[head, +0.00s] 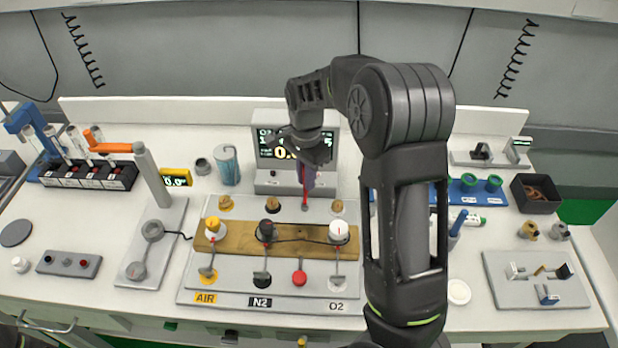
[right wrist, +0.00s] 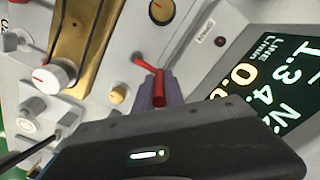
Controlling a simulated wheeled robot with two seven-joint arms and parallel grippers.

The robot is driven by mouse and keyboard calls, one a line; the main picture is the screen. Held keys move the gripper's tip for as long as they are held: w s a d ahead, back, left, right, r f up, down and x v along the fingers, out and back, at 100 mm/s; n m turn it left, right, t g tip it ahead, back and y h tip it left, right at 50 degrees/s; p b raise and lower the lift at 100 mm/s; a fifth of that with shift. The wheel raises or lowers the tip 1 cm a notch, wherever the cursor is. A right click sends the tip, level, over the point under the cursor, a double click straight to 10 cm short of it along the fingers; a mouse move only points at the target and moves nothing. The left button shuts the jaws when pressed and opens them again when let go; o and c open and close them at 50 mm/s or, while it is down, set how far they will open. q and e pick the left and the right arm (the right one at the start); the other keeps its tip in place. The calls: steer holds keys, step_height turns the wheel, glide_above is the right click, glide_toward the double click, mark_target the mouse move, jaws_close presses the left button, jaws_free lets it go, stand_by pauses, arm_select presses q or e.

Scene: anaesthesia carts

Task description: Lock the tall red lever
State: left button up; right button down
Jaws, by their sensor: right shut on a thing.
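The tall red lever (head: 305,200) stands at the back of the grey gas panel (head: 190,285), in front of the display. My right gripper (head: 308,178) comes down over it from above and is shut on its upper part. In the right wrist view the red lever (right wrist: 145,65) shows as a red bar running to a red end between my purple-grey fingers (right wrist: 158,90). My own gripper body hides part of the panel there. A shorter red-topped lever (head: 299,277) stands at the panel's front. My left gripper is not in view.
The display unit (head: 262,181) stands close behind the gripper. A wooden strip with a yellow knob (head: 213,226), a black knob (head: 266,231) and a white knob (head: 339,231) crosses the panel. A grey upright handle (head: 150,172) stands to the left.

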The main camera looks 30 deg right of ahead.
stand_by(0.3)
steer(key=c, duration=1.4)
jaws_free()
step_height(320, 180, up, 8)
steer(key=shift+f+b, duration=0.1)
steer(key=shift+b, duration=0.5)
